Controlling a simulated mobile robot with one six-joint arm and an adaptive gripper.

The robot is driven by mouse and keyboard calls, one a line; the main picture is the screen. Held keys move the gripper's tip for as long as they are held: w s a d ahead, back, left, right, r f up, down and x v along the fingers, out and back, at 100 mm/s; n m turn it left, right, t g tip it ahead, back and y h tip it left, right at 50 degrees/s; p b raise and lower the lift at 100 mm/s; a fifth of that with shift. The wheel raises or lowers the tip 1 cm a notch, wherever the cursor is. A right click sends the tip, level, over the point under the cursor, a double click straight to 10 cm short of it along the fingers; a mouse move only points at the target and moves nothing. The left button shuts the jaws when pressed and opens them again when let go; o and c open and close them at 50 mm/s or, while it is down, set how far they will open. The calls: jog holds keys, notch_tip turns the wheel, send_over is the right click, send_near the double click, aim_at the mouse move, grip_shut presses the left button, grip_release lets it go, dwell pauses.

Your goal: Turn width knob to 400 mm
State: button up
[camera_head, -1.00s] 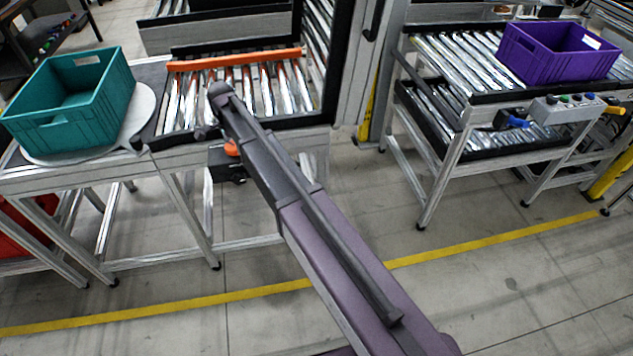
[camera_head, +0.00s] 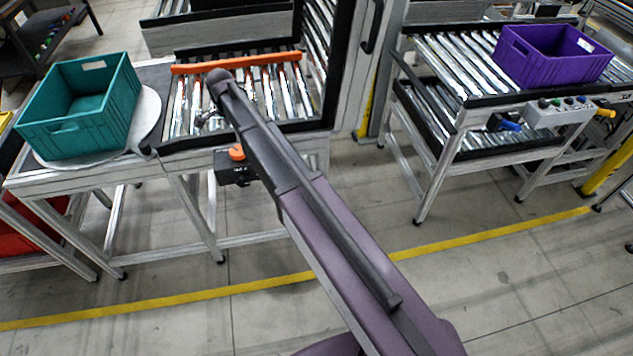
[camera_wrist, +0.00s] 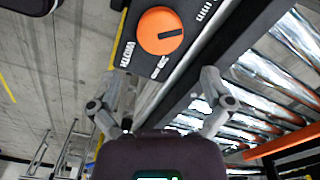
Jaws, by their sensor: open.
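The width knob (camera_wrist: 160,30) is a round orange dial with a dark pointer bar, on a black box lettered "WIDTH" in the wrist view. The scale marks by it are too small to read clearly. In the head view the orange knob (camera_head: 237,152) shows on the dark box (camera_head: 236,173) at the conveyor's front edge, beside my arm. My gripper (camera_wrist: 160,88) is open and empty, its two fingers spread below the knob in the wrist picture and apart from it. In the head view the fingers are mostly hidden by my arm.
An orange bar (camera_head: 236,61) crosses the roller conveyor (camera_head: 292,88) behind the box. A teal crate (camera_head: 80,105) stands on a round plate at left. A purple crate (camera_head: 553,58) sits on the right roller stand. Clear floor lies between the stands.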

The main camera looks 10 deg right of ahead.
aim_at(238, 150)
jog(key=shift+r+p, duration=2.75)
jog(key=shift+r, duration=0.35)
jog(key=s+d+f+n+b, duration=0.5)
jog(key=s+d+f+b, duration=0.1)
jog(key=s+d, duration=0.4)
jog(key=s+d+f+n+b, duration=0.6)
jog(key=s+d, duration=0.5)
jog(key=s, duration=0.2)
jog(key=shift+d, duration=0.15)
jog(key=shift+f, duration=0.1)
jog(key=s, duration=0.1)
jog(key=s+d+n, duration=0.1)
jog(key=shift+s+d+n, duration=0.25)
jog(key=shift+s+n, duration=0.05)
jog(key=shift+s, duration=0.1)
